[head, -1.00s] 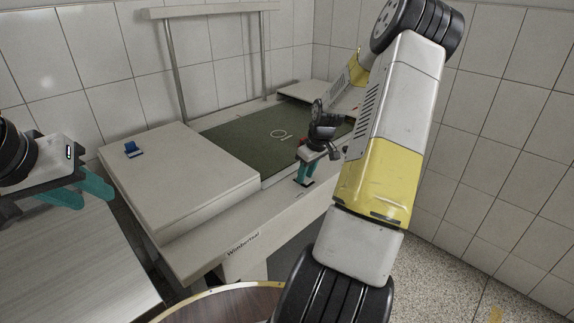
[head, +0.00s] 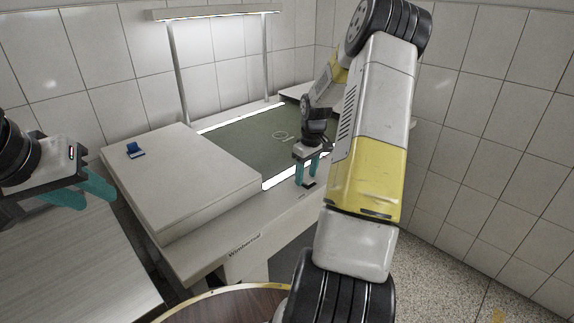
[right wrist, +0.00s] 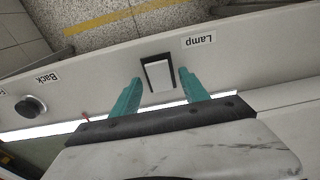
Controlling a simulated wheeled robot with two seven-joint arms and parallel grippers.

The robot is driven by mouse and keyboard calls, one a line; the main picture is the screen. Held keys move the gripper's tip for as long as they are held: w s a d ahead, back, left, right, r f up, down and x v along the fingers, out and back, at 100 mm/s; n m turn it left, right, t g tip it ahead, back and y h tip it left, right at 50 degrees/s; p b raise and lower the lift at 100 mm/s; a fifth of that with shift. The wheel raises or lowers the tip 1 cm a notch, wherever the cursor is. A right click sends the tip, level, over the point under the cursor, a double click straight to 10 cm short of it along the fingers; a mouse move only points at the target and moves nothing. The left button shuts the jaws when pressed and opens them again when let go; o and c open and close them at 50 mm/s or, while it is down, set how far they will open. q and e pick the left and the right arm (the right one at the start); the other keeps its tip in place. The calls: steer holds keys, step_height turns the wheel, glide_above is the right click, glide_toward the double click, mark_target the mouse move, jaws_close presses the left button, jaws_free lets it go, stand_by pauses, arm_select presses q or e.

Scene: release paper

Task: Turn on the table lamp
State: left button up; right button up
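The table lamp (head: 213,12) is a long bar on two posts over the back of the table, and its underside glows white. My left gripper (head: 99,203) is open and empty at the far left.
A green mat (head: 240,130) with pale rings lies in the table, with bright strips along its edges. A white raised block (head: 190,180) with a small blue object (head: 135,150) stands to its left. A black knob (right wrist: 30,106) sits near a "Back" label.

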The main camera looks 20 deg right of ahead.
mark_target(308, 180)
step_height(308, 180, up, 8)
steer(key=shift+s+d, duration=0.15)
steer(key=shift+s, duration=0.2)
steer(key=shift+f, duration=0.1)
stand_by(0.3)
